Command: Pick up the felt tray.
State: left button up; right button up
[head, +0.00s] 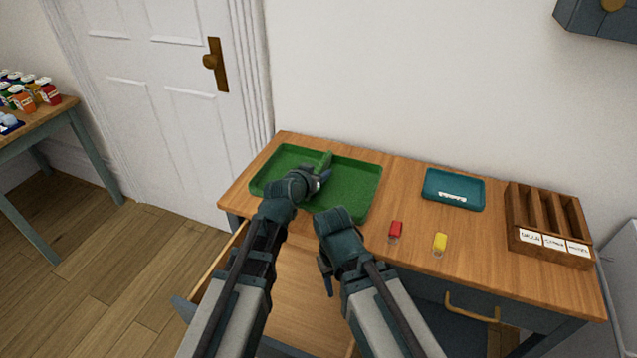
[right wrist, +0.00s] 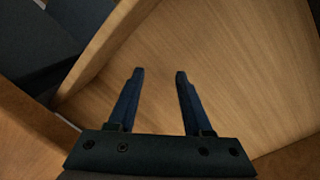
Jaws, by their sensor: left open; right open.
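The green felt tray (head: 354,180) lies flat at the left end of the wooden desk in the head view. My left gripper (head: 321,180) is over the inside of the tray, open, and its wrist hides part of the tray's floor and left-front side. A small green piece (head: 323,162) shows beside the fingers; I cannot tell whether they touch it. My right gripper (head: 326,278) hangs in front of the tray, over the pulled-out drawer (head: 293,290). In the right wrist view its fingers (right wrist: 158,75) are open and empty above the bare drawer floor.
On the desk right of the tray are a red item (head: 396,229), a yellow item (head: 440,242), a teal tray (head: 453,190) and a wooden sorter with labelled slots (head: 548,223). A side table (head: 40,118) with several jars stands far left.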

pick_arm(q)
grip_shut()
jog(key=shift+r, duration=0.2)
pick_arm(e)
jog(key=shift+r, duration=0.2)
